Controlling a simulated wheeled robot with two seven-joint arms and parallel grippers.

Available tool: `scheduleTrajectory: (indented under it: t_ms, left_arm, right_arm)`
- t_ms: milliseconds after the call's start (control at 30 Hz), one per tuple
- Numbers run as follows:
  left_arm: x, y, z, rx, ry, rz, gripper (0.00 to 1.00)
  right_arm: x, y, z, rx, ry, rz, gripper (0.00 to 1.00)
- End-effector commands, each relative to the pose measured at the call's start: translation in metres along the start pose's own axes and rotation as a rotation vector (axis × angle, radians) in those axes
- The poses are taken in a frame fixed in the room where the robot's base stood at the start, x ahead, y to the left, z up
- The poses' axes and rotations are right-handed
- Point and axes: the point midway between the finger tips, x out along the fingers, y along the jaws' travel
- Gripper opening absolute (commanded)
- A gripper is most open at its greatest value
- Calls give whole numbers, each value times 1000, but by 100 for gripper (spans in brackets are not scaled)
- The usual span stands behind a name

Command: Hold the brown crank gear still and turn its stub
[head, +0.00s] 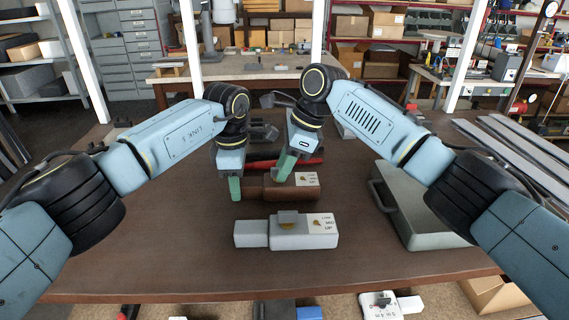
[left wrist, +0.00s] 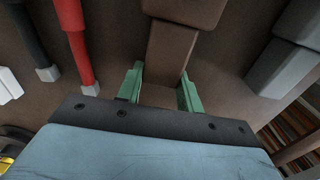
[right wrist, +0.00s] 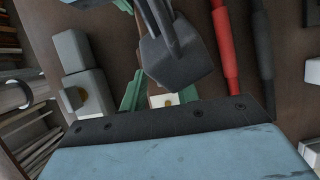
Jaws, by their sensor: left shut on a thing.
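The brown crank gear (head: 293,192) lies on the table, its narrow end to the left and a white label (head: 307,179) on its right part. My left gripper (head: 235,187) points down at the narrow end. In the left wrist view its green fingers (left wrist: 159,90) are shut on that brown end. My right gripper (head: 284,166) is tilted above the middle of the gear. In the right wrist view its green fingers (right wrist: 160,95) stand apart over the label side, partly hidden by a dark grey part (right wrist: 178,60). The stub is hidden, so I cannot tell whether the fingers touch it.
A grey gear (head: 300,236) with a knob and label lies in front of the brown one. A grey-green case (head: 410,215) stands at the right. A red bar (head: 312,162) lies behind the brown gear. The table's front left is clear.

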Motion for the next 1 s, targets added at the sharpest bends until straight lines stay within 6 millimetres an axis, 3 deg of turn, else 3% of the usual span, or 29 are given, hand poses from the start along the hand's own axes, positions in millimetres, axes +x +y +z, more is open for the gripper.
scheduleTrajectory:
  t_ms: [67,300,567,1000]
  left_arm:
    - [0,0,0,0,0,0,9]
    - [0,0,0,0,0,0,9]
    - [0,0,0,0,0,1,9]
    - [0,0,0,1,0,0,9]
  right_arm:
    - [0,0,0,0,0,0,31]
    - [0,0,0,0,0,0,0]
    - [-1,0,1,-18,0,8,0]
    - [-2,-5,2,-302,-1,124,0]
